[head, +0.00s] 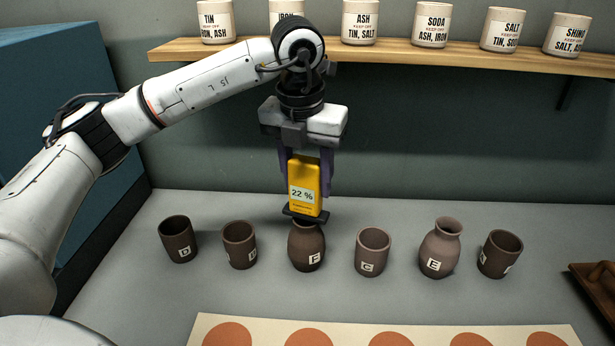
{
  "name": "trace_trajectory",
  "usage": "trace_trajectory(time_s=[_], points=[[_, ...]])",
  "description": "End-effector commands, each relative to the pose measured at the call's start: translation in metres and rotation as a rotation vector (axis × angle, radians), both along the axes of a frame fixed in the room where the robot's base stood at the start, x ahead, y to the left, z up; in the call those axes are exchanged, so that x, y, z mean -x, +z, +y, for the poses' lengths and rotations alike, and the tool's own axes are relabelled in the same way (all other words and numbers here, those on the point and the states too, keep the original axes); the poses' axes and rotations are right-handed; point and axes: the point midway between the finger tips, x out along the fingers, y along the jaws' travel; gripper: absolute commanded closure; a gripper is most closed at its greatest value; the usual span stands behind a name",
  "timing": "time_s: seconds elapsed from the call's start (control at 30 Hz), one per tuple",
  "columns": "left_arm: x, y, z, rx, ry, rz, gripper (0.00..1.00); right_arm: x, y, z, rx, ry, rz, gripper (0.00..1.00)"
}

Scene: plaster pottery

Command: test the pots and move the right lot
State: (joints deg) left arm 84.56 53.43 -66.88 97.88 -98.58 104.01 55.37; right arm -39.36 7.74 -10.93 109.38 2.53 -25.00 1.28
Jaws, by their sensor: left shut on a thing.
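My left gripper (308,185) is shut on a yellow meter (305,187) whose display reads "22 %". The meter's dark lower end is at the mouth of the dark brown pot F (306,248); I cannot tell whether they touch. Brown pots stand in a row on the grey table. Pot D (177,240) is at the far left, then a cup (239,246) with an unclear label. Right of F are cup C (372,254), vase-shaped pot E (440,250) and a cup (500,256) with a partly hidden label. My right gripper is not in view.
A cream sheet (199,331) with several orange-brown circles lies at the front. A brown wooden object (592,290) is at the right edge.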

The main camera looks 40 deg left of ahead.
Motion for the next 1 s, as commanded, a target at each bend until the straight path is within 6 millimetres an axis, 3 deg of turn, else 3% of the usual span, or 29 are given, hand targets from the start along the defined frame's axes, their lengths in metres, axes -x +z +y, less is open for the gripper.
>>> trace_trajectory(time_s=[1.0], points=[[-0.0001, -0.0091, 0.0, 0.001, 0.0, -0.001, 0.73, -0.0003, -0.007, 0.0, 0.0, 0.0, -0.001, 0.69]])
